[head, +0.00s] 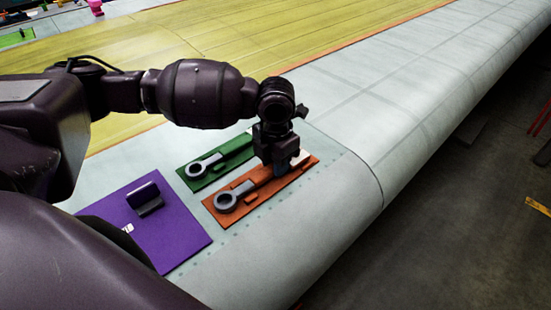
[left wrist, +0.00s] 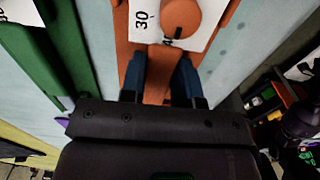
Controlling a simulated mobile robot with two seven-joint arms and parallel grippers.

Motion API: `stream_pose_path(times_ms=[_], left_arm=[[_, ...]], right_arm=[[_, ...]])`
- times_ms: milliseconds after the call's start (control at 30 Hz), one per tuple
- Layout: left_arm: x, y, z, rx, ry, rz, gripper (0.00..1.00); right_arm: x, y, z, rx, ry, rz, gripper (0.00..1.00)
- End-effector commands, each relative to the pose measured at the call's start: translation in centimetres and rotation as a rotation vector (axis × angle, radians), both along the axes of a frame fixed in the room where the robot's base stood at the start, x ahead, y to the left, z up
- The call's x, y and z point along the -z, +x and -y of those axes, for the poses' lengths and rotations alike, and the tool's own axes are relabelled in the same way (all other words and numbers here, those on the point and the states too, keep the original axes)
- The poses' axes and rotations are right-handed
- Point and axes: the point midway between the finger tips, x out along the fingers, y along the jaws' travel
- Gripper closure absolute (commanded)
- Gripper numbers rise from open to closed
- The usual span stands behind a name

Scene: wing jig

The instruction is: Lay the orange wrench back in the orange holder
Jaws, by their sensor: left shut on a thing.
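The orange holder (head: 222,216) lies on the pale wing skin, and its orange surface also shows in the left wrist view (left wrist: 122,42). My left gripper (head: 281,168) points down over the holder's right half, shut on the wrench's shaft. Its blue fingers (left wrist: 161,66) show in the left wrist view. The gripper hides the wrench's far end. My right gripper is not in view.
A green holder (head: 238,151) with a similar grey wrench (head: 203,167) lies just behind. A purple plate (head: 180,238) with a raised dark block lies at the left. The wing skin to the right is clear up to its rounded edge.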

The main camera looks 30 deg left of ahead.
Motion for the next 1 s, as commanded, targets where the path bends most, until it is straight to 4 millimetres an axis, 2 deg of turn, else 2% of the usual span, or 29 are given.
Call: stream_pose_path(times_ms=[300, 333, 500, 533, 933, 1000], left_arm=[[0.23, 0.03, 0.02, 0.000, -0.001, 0.001, 1.00], [0.23, 0.03, 0.02, 0.000, -0.001, 0.001, 0.69], [0.24, 0.02, 0.02, 0.000, -0.001, 0.001, 0.43], [0.24, 0.02, 0.02, 0.000, -0.001, 0.001, 0.41], [0.30, -0.01, 0.00, 0.000, -0.001, 0.000, 0.41], [-0.67, 0.09, -0.01, 0.000, -0.001, 0.003, 0.41]], right_arm=[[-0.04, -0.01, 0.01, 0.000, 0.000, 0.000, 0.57], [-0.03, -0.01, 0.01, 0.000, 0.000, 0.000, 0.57], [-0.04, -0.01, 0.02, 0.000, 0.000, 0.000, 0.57], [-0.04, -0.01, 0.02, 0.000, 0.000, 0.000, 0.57], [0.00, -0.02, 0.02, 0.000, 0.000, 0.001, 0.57], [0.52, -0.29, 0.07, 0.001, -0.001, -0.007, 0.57]])
